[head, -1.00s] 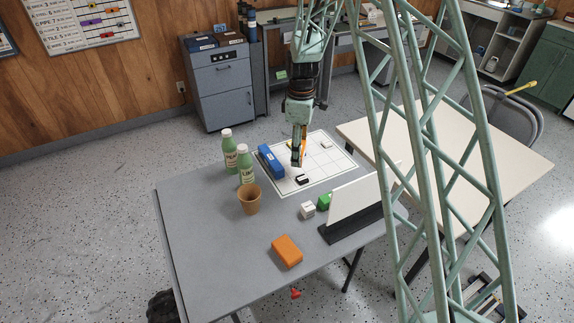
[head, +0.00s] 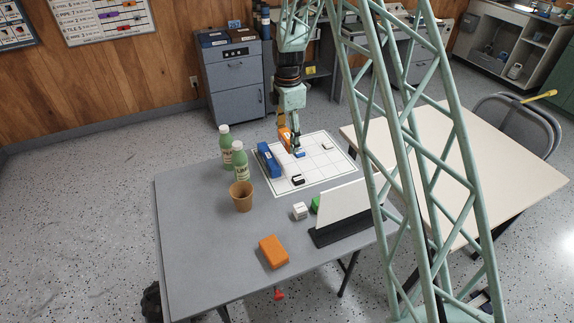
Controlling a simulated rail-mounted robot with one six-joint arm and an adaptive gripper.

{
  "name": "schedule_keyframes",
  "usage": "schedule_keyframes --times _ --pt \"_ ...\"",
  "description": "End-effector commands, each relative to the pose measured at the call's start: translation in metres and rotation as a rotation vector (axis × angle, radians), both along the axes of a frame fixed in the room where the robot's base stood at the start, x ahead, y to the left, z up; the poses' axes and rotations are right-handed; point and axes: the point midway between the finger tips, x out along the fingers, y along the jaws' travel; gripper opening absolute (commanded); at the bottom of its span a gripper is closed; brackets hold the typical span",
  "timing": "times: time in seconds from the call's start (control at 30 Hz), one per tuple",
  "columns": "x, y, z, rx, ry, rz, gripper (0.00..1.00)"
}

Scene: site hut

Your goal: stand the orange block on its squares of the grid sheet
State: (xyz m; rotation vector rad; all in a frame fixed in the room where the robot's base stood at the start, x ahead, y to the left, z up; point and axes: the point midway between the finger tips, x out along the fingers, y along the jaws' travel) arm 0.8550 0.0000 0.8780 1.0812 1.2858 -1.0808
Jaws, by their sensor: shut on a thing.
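The grid sheet (head: 325,170) lies at the back of the grey table, white with dark lines. My gripper (head: 289,146) is over the left-back part of the sheet, pointing down. It is shut on an orange block (head: 285,134), which shows only in part between and behind the fingers. I cannot tell whether the block's foot touches the sheet. A small blue piece (head: 300,154) shows right beside the fingertips. A long blue block (head: 268,160) lies on the left edge of the sheet. A black-and-white piece (head: 297,180) and a small pale piece (head: 327,145) are on the sheet.
Two green bottles (head: 240,160) and a brown cup (head: 241,196) stand left of the sheet. A white upright panel (head: 343,205), a white cube (head: 300,211) and a green block (head: 315,204) are at the front right. Another orange block (head: 273,252) lies near the front. The table's left side is clear.

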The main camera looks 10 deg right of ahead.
Motion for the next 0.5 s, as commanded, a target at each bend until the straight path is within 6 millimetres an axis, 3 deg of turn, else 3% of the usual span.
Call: schedule_keyframes --times 0.33,0.5 --pt "0.000 0.000 -0.001 0.000 0.000 0.000 0.50" --pt "-0.001 0.000 -0.012 0.000 0.002 -0.001 0.50"
